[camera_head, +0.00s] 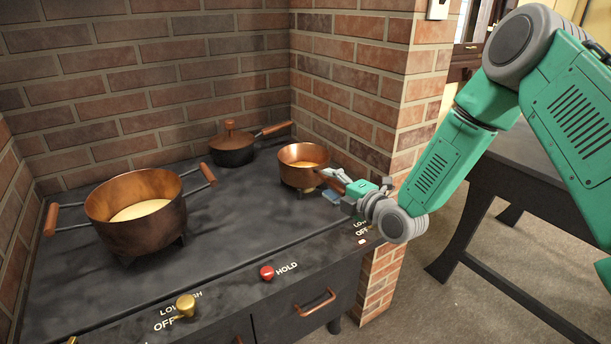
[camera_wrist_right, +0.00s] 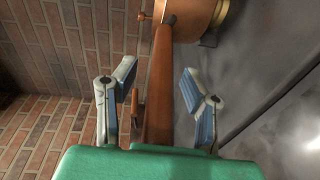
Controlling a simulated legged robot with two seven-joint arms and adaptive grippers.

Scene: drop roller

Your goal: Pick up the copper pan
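The copper pan (camera_head: 290,174) stands on the dark stove top near the right brick wall, with pale contents inside. Its handle reaches right toward my right gripper (camera_head: 331,184). In the right wrist view the pan (camera_wrist_right: 188,18) is at the top, and its brown handle (camera_wrist_right: 160,85) runs down between the two blue-padded fingers of my right gripper (camera_wrist_right: 163,98). The fingers are spread, with a gap on both sides of the handle. My left gripper is not in view.
A large copper pot (camera_head: 133,236) with two handles stands at the left of the stove (camera_head: 230,253). A dark lidded pan (camera_head: 232,152) sits at the back. Brick walls (camera_head: 352,90) close in behind and right.

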